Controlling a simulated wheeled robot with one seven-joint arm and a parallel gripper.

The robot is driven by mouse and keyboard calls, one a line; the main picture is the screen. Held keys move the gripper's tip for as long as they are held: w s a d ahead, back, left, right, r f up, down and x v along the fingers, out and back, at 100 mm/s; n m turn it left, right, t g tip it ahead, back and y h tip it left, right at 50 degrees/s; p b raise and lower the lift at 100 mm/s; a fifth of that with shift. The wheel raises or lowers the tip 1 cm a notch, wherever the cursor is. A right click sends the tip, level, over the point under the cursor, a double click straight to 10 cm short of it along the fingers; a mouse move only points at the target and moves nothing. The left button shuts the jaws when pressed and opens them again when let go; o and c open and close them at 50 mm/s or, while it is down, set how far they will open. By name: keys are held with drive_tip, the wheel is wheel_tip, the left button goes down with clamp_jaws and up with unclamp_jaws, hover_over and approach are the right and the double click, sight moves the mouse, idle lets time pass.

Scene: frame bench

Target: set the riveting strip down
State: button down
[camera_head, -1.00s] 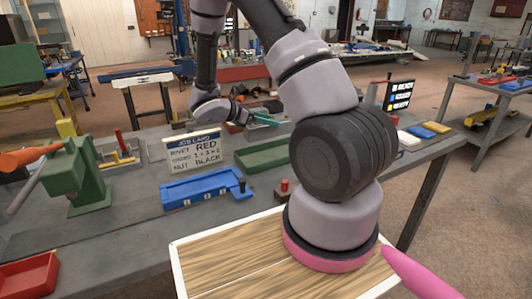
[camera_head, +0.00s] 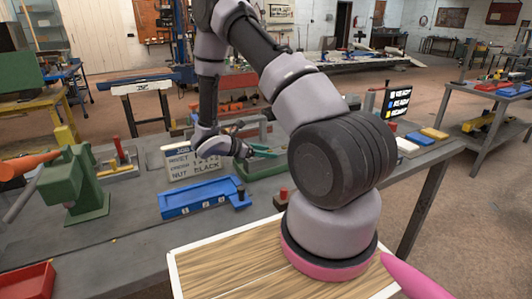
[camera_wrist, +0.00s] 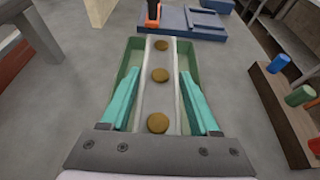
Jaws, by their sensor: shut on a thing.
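The riveting strip (camera_wrist: 171,100) is a long pale grey bar with several round brass-coloured spots along it. In the wrist view it lies lengthwise between the teal fingers of my gripper (camera_wrist: 160,84), which is shut on it. A shallow green tray (camera_wrist: 132,57) shows on both sides of the strip, which lines up with it. I cannot tell whether the strip touches the tray floor. In the head view my gripper (camera_head: 264,152) is low over the green tray (camera_head: 266,171), which my arm partly hides. The strip is not clear in that view.
A blue tray (camera_head: 205,199) and a job card (camera_head: 194,165) stand left of the green tray. A green press (camera_head: 72,190) is farther left. In the wrist view, a blue fixture (camera_wrist: 205,24) lies beyond the tray and a brown rack (camera_wrist: 280,107) with coloured cylinders stands right.

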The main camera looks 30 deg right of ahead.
drive_tip(key=shift+c, duration=0.6)
unclamp_jaws()
drive_tip(key=shift+f, duration=0.1)
